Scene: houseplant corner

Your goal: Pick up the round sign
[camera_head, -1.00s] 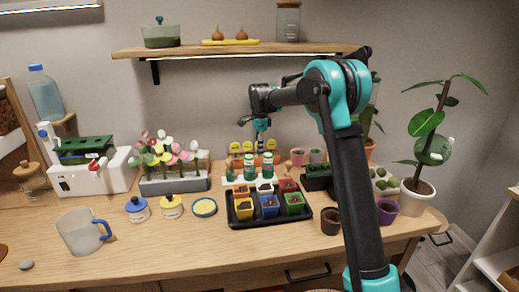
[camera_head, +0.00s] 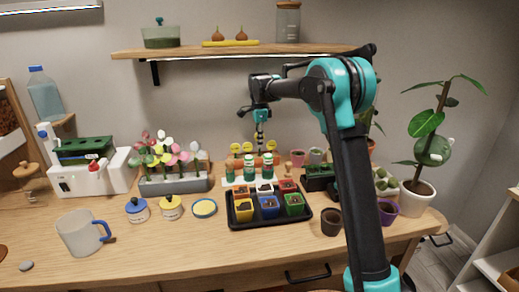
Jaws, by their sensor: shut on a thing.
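Several yellow round signs (camera_head: 247,147) stand in a row at the back of the wooden table, behind the green-and-white containers. My gripper (camera_head: 260,137) is over this row, its fingers pointing down. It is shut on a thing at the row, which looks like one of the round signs. The held sign is too small and too covered by the fingers to make out clearly.
In front are several green-and-white containers (camera_head: 249,168) and a black tray (camera_head: 273,222) with coloured pots. A flower planter (camera_head: 175,186) stands left. The wall shelf (camera_head: 200,51) is above.

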